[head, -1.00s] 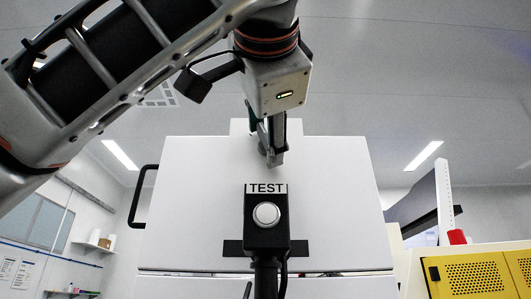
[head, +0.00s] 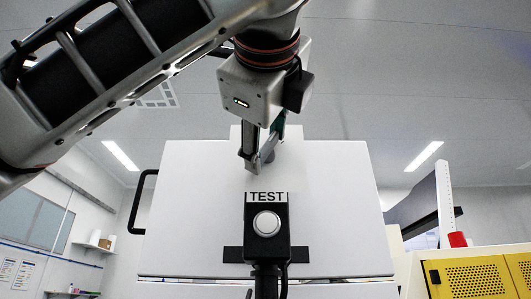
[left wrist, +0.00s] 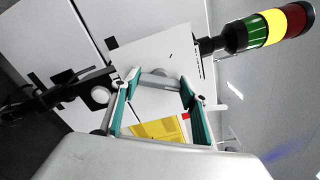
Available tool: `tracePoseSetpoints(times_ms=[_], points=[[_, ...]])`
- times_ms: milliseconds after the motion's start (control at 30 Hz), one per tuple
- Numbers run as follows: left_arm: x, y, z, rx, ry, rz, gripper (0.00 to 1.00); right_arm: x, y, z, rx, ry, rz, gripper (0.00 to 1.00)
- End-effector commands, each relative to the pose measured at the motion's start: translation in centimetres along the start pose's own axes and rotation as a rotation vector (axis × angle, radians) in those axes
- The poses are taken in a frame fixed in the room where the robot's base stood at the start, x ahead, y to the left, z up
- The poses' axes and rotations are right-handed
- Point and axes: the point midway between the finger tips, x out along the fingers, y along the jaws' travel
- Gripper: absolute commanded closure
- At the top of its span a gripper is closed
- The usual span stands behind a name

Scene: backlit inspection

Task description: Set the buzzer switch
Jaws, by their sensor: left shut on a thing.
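The buzzer switch appears to be the grey bar-shaped handle (left wrist: 156,80) on the white cabinet face in the left wrist view. It spans the gap between my fingertips. My left gripper (head: 258,163) comes down from above in the head view and is shut on this handle, just above the black TEST box (head: 281,240). In the head view the fingers largely hide the handle. Both green-padded fingers show in the left wrist view (left wrist: 157,84). My right gripper is in neither view.
The TEST box has a round white button (head: 266,223) close below my fingers. The white cabinet (head: 190,210) has a black side handle (head: 138,203). A yellow vented panel (head: 470,276) and a red dome (head: 457,239) are at right. A green, yellow and red stack light (left wrist: 267,29) shows in the wrist view.

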Motion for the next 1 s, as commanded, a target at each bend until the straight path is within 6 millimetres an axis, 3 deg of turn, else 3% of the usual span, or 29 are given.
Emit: tracePoseSetpoints(times_ms=[400, 1000], points=[[0.0, -0.1, 0.0, 0.224, 0.001, -0.001, 0.77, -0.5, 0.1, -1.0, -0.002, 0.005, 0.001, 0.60], [0.0, 0.0, -0.1, 0.271, 0.002, 0.000, 0.77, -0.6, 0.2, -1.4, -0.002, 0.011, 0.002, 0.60]])
